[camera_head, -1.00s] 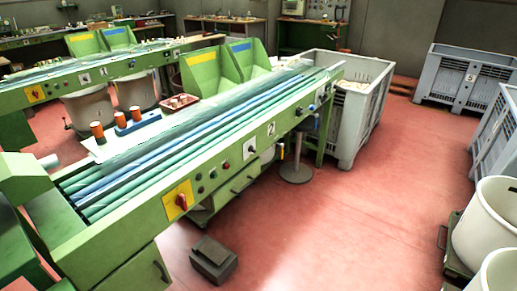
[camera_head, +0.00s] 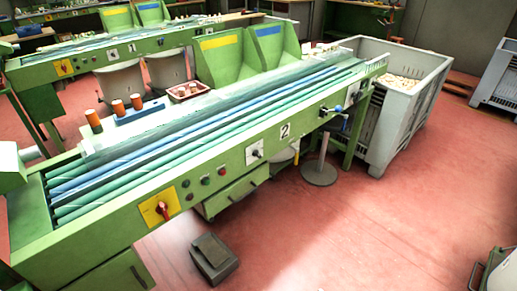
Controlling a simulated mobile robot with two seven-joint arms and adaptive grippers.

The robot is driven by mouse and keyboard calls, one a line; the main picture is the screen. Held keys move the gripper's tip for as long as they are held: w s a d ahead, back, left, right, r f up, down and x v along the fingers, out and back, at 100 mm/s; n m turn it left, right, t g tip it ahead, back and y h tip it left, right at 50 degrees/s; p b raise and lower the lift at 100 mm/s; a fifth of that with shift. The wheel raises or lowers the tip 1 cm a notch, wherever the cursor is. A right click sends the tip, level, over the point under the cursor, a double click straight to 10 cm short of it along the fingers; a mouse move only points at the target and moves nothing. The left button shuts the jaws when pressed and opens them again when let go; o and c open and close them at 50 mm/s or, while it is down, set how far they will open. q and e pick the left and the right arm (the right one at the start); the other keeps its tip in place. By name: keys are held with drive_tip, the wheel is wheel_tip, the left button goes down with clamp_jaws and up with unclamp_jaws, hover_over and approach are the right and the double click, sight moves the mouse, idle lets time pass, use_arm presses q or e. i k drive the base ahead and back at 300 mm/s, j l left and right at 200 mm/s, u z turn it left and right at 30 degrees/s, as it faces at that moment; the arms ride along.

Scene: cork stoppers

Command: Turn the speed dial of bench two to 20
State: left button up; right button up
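Bench two is the green bench (camera_head: 228,172) with the number 2 plate (camera_head: 285,130) on its front panel. A white square plate with a small dark knob (camera_head: 255,152) sits left of that number and looks like the speed dial; its scale and setting are too small to read. A yellow plate with a red rotary switch (camera_head: 162,209) is further left on the same panel. Several small round buttons (camera_head: 206,181) lie between the two. Neither of my grippers is in view.
A grey pedal box (camera_head: 213,258) lies on the floor before the bench. A round-based stand (camera_head: 319,173) and a large grey crate (camera_head: 403,125) are at its right end. Bench one (camera_head: 95,62) stands behind. The red floor (camera_head: 385,225) in front right is clear.

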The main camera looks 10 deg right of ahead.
sight(256, 153)
drive_tip(key=i+l+u, duration=0.2)
drive_tip(key=l, duration=0.2)
drive_tip(key=i+l+u, duration=0.25)
drive_tip(key=l, duration=0.15)
drive_tip(key=i+l+u, duration=0.2)
drive_tip(key=l, duration=0.25)
drive_tip(key=l+u, duration=0.25)
drive_tip(key=l, duration=0.2)
drive_tip(key=i+l+u, duration=0.2)
drive_tip(key=l, duration=0.35)
drive_tip(key=l+u, duration=0.25)
drive_tip(key=l, duration=0.2)
drive_tip(key=l+u, duration=0.2)
drive_tip(key=l, duration=0.3)
drive_tip(key=k+l+u, duration=0.15)
drive_tip(key=l, duration=0.3)
